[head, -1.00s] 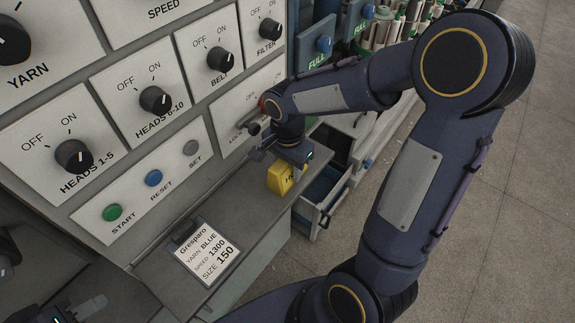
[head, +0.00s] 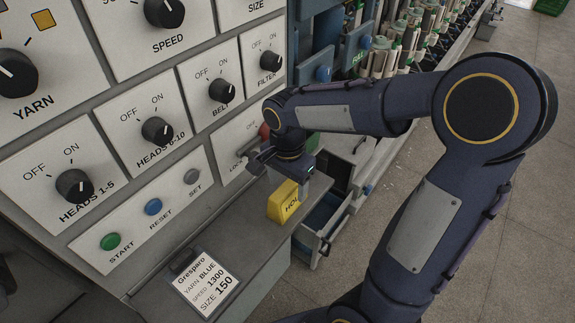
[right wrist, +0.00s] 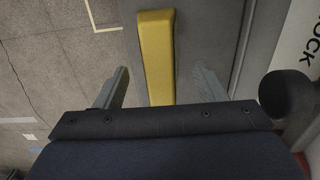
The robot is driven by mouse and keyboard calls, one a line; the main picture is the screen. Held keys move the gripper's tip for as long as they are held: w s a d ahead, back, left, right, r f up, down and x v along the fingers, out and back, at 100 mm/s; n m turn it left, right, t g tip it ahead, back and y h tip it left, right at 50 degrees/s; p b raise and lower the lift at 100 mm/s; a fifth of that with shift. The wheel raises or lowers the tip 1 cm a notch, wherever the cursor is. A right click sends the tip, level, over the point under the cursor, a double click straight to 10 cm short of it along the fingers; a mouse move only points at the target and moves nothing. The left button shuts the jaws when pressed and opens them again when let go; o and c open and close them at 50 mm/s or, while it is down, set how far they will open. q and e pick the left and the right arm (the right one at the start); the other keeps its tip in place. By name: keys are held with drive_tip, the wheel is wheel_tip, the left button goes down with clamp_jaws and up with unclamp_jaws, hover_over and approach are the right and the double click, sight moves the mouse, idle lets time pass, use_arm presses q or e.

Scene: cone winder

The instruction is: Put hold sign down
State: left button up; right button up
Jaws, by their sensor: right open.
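The yellow hold sign (head: 285,203) stands on the grey ledge (head: 240,240) below the control panel, near the ledge's right end. My right gripper (head: 291,172) is just above and behind the sign in the head view. In the right wrist view the sign's long yellow top (right wrist: 156,50) lies between the two spread fingers of the right gripper (right wrist: 162,85), with a gap on each side. The right gripper is open and holds nothing. My left gripper is out of view.
A job card (head: 203,283) lies on the ledge at left. The panel has several black knobs and a lock switch (head: 252,163) close beside my right gripper. An open drawer (head: 318,222) is right of the ledge. Floor is clear at far right.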

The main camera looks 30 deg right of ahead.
wheel_tip(320, 180, up, 7)
drive_tip(key=shift+s+r, duration=0.25)
drive_tip(key=s+a+f+n+t+y, duration=0.1)
drive_tip(key=s+n+t+y, duration=0.1)
drive_tip(key=s+n, duration=0.4)
drive_tip(key=s+a+f+n+t+y, duration=0.1)
drive_tip(key=s+a+n+t, duration=0.1)
drive_tip(key=s+n, duration=0.4)
drive_tip(key=shift+s+a+f+t+y, duration=0.2)
drive_tip(key=shift+s+t+y, duration=0.2)
drive_tip(key=shift+s+t, duration=0.65)
drive_tip(key=shift+s+g, duration=0.2)
drive_tip(key=shift+g, duration=0.05)
